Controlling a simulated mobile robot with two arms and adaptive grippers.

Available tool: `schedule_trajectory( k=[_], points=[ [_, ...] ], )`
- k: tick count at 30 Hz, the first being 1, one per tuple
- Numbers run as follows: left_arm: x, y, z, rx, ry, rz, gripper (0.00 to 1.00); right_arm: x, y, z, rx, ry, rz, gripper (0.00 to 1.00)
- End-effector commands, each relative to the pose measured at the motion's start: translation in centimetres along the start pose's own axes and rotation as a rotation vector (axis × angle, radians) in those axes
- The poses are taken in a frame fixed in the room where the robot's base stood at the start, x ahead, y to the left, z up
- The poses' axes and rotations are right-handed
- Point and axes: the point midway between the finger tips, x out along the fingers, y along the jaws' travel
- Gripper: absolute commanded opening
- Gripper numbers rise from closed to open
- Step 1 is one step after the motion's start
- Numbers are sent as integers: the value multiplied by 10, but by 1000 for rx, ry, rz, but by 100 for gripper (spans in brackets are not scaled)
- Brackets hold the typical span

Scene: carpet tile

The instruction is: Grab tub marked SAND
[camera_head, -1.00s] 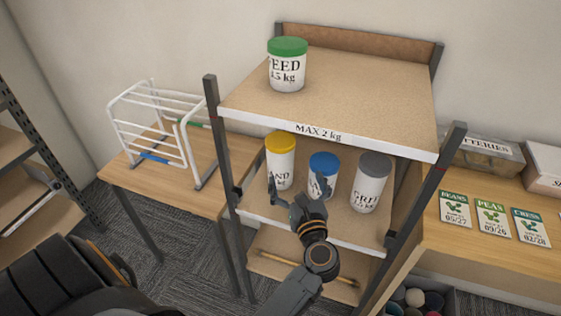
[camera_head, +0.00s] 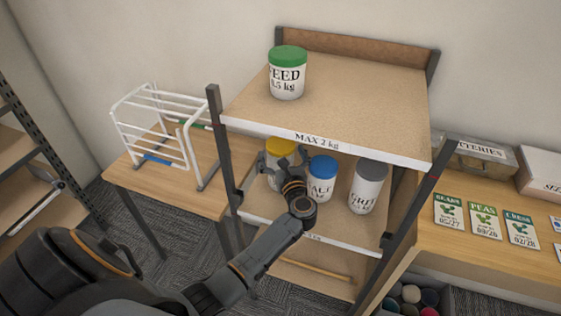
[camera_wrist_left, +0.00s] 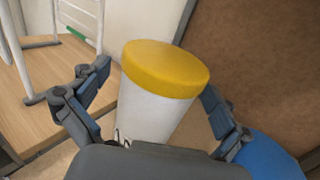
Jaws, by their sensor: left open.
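The tub with the yellow lid (camera_head: 280,149) stands on the middle shelf at the left; its lettering, which read "ND" a second ago, is now hidden by my gripper. My left gripper (camera_head: 281,165) is open in front of this tub. In the left wrist view the yellow-lidded tub (camera_wrist_left: 160,90) stands between the two spread fingers of my left gripper (camera_wrist_left: 157,95), with its white body partly hidden by the gripper's palm. I cannot tell whether a finger touches it. My right gripper does not show.
A blue-lidded tub (camera_head: 322,180) stands close on the right, its lid also near the right finger. A grey-lidded tub (camera_head: 367,188) is farther right. The upper shelf (camera_head: 350,100), marked MAX 2 kg, overhangs them and carries a green-lidded FEED tub (camera_head: 287,75). Shelf posts (camera_head: 226,160) flank the sides.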

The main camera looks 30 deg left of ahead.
Motion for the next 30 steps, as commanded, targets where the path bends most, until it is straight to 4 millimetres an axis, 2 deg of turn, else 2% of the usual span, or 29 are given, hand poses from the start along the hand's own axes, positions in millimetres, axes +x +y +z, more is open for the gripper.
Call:
schedule_trajectory(
  k=[3,10,21,23,24,30],
  points=[
    [8,0,0,0,1,-1,100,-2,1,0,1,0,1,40],
    [8,0,-1,-1,2,-1,98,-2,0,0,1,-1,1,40],
    [8,0,-1,0,2,-1,23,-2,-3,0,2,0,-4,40],
    [8,0,-1,0,2,0,12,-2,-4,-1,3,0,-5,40],
    [9,-1,5,-4,-9,-1,12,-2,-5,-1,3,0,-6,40],
    [9,-1,5,-4,-8,-1,12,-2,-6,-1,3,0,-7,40]
  ],
)
